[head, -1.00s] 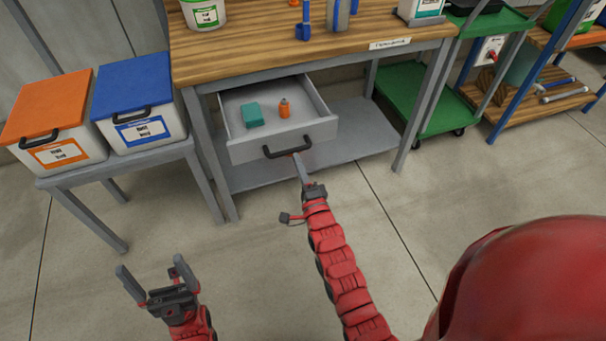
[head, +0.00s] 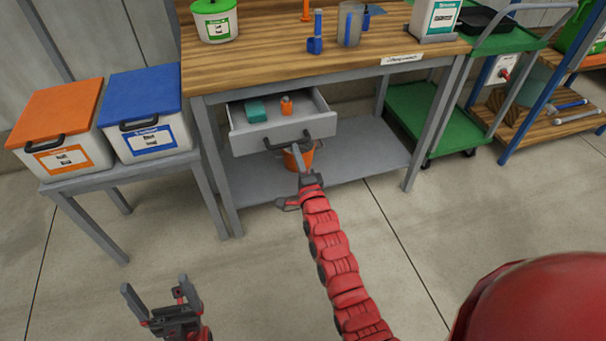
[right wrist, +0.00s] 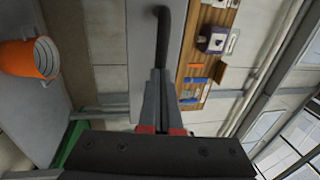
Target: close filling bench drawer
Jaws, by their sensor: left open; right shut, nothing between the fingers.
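The filling bench drawer (head: 250,142) is partly open under the wooden bench top. A teal block (head: 256,111) and a small orange item (head: 287,106) lie inside it. Its dark handle (head: 272,145) is on the front. My right gripper (head: 297,150) is shut and empty, its tips at the right part of the drawer front by the handle. In the right wrist view the shut fingers (right wrist: 158,85) point at the grey front, close to the handle (right wrist: 163,25); I cannot tell whether they touch. My left gripper (head: 155,288) is open and empty, low over the floor.
The bench (head: 330,70) carries a white tub, blue items and a jug. An orange bucket (head: 302,160) is on its lower shelf, behind my right gripper. Orange-lidded and blue-lidded bins stand on a side table at left. A green cart (head: 435,110) is at right. The floor in front is clear.

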